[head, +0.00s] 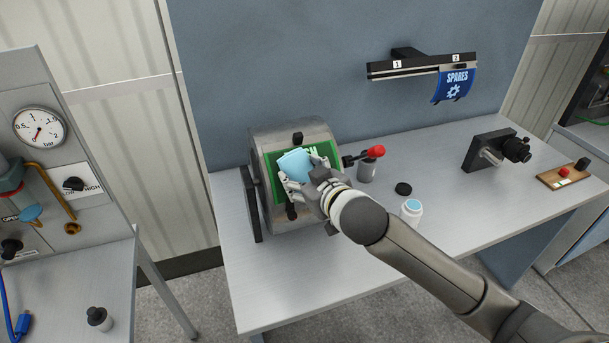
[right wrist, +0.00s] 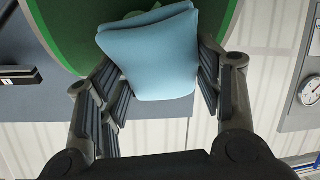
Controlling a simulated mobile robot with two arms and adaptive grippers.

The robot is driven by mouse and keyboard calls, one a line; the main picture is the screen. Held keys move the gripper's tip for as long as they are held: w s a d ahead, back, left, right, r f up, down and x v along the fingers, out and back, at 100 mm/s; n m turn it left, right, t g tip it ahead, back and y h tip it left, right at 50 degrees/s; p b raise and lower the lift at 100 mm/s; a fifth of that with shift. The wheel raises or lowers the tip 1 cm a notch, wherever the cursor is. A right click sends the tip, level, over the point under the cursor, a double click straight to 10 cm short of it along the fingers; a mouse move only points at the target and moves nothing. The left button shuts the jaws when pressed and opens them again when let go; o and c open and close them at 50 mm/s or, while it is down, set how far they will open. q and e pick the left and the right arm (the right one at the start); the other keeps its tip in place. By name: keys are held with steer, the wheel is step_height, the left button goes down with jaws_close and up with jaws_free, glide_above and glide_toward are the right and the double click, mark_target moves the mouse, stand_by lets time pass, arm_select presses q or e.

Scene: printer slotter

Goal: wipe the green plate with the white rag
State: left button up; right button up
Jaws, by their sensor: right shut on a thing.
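The green plate (head: 271,180) is set in the front of a grey drum-like machine (head: 299,136) on the bench. A folded rag (head: 293,162) lies before the plate; it looks light blue rather than white. My right gripper (head: 303,177) is shut on the rag, which also shows between its fingers in the right wrist view (right wrist: 152,55). Behind the rag the green plate fills the top of the right wrist view (right wrist: 58,35). The rag and gripper hide the plate's middle, and I cannot tell whether the rag touches it. My left gripper is out of view.
Right of the machine stand a red-knobbed lever (head: 376,151), a black cap (head: 403,189) and a white jar (head: 411,211). A black clamp-like device (head: 490,150) stands farther right. The bench's front left is clear.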

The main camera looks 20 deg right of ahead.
steer(key=shift+w+f, duration=0.4)
steer(key=shift+w, duration=0.05)
stand_by(0.3)
